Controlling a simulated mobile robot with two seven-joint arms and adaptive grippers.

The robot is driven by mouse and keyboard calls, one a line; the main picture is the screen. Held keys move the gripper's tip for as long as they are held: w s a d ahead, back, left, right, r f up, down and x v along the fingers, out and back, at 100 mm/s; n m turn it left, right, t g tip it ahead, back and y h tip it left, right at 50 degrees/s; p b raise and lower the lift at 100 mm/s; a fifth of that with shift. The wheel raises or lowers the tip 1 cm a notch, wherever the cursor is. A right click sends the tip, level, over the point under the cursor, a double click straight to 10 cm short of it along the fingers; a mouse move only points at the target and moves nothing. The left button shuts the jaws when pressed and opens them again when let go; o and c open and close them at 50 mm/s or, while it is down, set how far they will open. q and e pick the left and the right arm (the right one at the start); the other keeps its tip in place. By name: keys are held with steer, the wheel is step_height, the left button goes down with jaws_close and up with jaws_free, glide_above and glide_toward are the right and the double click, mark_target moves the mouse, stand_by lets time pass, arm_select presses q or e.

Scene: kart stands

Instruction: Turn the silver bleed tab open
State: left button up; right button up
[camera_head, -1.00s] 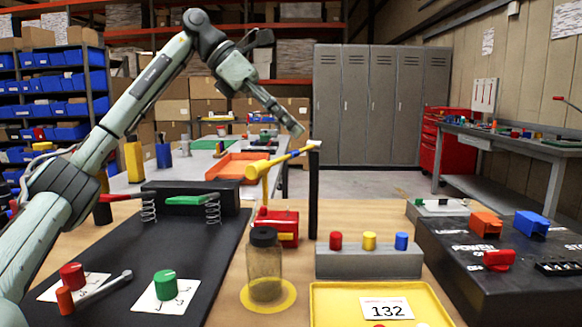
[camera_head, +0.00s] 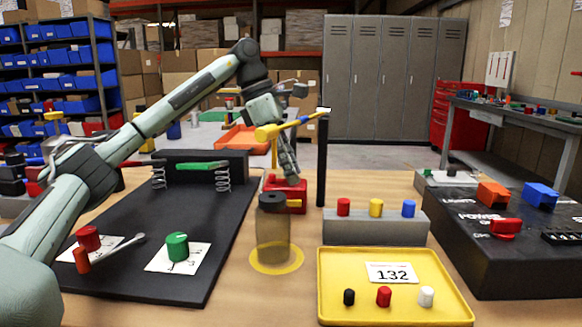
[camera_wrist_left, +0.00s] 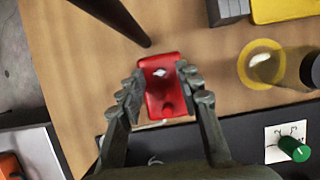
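The silver bleed tab (camera_wrist_left: 158,72) shows as a small pale piece on top of a red block (camera_wrist_left: 166,92) in the left wrist view. A round red knob sits on the same block. In the head view the red block (camera_head: 297,191) stands on the table behind the jar, and its tab is hidden. My left gripper (camera_wrist_left: 160,86) is open, pointing down over the block with one finger on each side. Whether the fingers touch the block I cannot tell. In the head view my left gripper (camera_head: 289,172) partly covers the block. My right gripper is not in view.
A black post (camera_head: 322,160) with a yellow and blue bar stands close by the block. A capped jar (camera_head: 273,230) is in front of it on a yellow ring. A grey stand (camera_head: 375,230) with coloured knobs and a yellow tray (camera_head: 450,300) are at right.

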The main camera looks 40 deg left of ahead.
arm_select(q)
jaws_close()
stand_by(0.4)
steer(key=shift+n, duration=0.3)
steer(key=shift+s+d+r+n+t+p, duration=0.15)
steer(key=shift+n+t+p, duration=0.35)
steer(key=shift+n, duration=0.4)
steer(key=shift+n+y, duration=0.5)
steer(key=shift+n, duration=0.4)
steer(key=shift+s+d+n+t+y+p, duration=0.15)
steer(key=shift+n+t+y+p, duration=0.3)
steer(key=shift+n, duration=1.05)
steer(key=shift+w+d+n+t+y+p, duration=0.2)
steer(key=shift+n+y+p, duration=0.45)
steer(key=shift+n, duration=0.85)
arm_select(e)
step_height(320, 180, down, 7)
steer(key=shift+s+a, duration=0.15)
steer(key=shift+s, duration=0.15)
